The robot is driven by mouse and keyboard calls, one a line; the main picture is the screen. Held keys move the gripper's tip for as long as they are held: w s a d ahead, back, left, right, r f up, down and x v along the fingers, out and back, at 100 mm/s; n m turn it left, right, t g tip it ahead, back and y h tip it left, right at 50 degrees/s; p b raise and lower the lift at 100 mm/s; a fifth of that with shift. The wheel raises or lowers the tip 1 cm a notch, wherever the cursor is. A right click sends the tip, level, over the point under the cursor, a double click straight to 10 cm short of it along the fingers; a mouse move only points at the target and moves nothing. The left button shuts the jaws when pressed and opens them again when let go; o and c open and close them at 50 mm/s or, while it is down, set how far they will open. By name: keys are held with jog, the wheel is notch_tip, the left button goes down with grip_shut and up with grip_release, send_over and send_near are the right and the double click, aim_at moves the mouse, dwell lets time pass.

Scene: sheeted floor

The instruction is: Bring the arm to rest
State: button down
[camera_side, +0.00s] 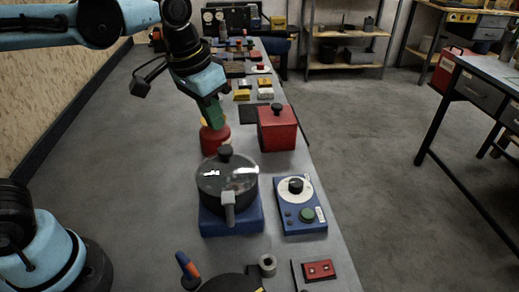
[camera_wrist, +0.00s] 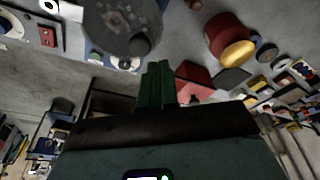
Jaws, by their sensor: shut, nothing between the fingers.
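My gripper (camera_side: 214,122) hangs tilted over the work table in the side view, its green fingers shut and empty. In the side view its tips overlap a red round container (camera_side: 214,142) with a yellow-orange top; I cannot tell from this view whether they touch. In the wrist view my gripper (camera_wrist: 157,84) has its fingers pressed together, and the red container (camera_wrist: 222,32) is apart from them, up and to the right.
A dark lidded pot (camera_side: 227,183) stands on a blue base (camera_side: 232,222). A blue dial box (camera_side: 300,206) and a red box (camera_side: 277,130) stand to the right. Small parts crowd the table's far end. Open floor (camera_side: 365,150) lies right of the table.

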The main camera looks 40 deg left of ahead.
jog(key=s+a+f+n+t, duration=0.1)
jog(key=s+a+f+t, duration=0.3)
jog(key=s+a+f, duration=0.1)
jog(key=shift+a+n+y, duration=0.3)
jog(key=shift+a+n, duration=0.1)
jog(key=shift+a, duration=0.4)
jog(key=shift+s, duration=0.1)
